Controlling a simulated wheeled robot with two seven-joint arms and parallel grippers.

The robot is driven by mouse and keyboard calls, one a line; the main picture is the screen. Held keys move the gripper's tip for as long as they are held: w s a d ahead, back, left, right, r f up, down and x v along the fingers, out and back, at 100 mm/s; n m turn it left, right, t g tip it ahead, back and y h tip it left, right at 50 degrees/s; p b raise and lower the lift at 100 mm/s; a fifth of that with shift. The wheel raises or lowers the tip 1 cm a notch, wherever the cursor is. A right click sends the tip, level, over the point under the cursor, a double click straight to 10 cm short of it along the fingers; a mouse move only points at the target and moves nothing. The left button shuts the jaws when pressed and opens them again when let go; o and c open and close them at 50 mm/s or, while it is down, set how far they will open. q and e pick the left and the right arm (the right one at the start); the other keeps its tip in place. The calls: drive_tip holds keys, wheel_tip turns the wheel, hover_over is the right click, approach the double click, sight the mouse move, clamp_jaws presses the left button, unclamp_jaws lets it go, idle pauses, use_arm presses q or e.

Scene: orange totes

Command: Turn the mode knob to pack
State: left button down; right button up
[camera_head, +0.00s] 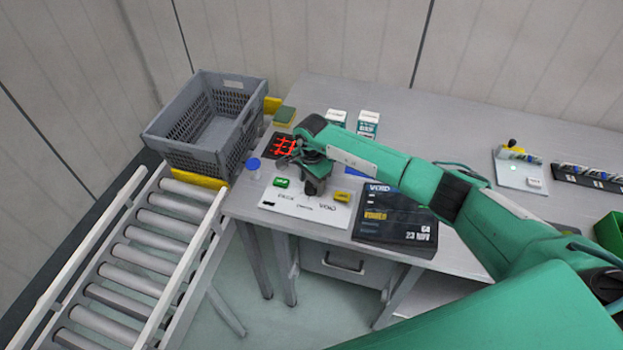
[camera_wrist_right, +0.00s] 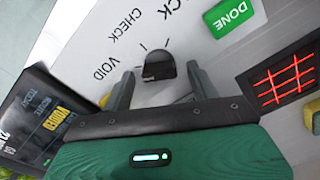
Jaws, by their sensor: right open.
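The dark mode knob (camera_wrist_right: 158,67) sits on a pale panel (camera_head: 300,207). In the right wrist view its round top shows between my right gripper's fingers, with short tick marks around it. Printed labels read CHECK and VOID, and a label ending in CK is cut off at the top edge. I cannot tell clearly which mark the knob points to. My right gripper (camera_wrist_right: 160,72) is open, with one finger on each side of the knob; contact is not clear. In the head view, my right gripper (camera_head: 314,180) is over the panel and largely hides the knob. My left gripper is not in view.
A green DONE button (camera_wrist_right: 229,17) and a red-lit grid (camera_head: 284,146) are near the knob. A grey crate (camera_head: 190,155) stands at the left above a roller conveyor (camera_head: 145,262). Small cartons stand behind.

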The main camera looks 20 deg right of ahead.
drive_tip(key=shift+f, duration=0.25)
drive_tip(key=c, duration=1)
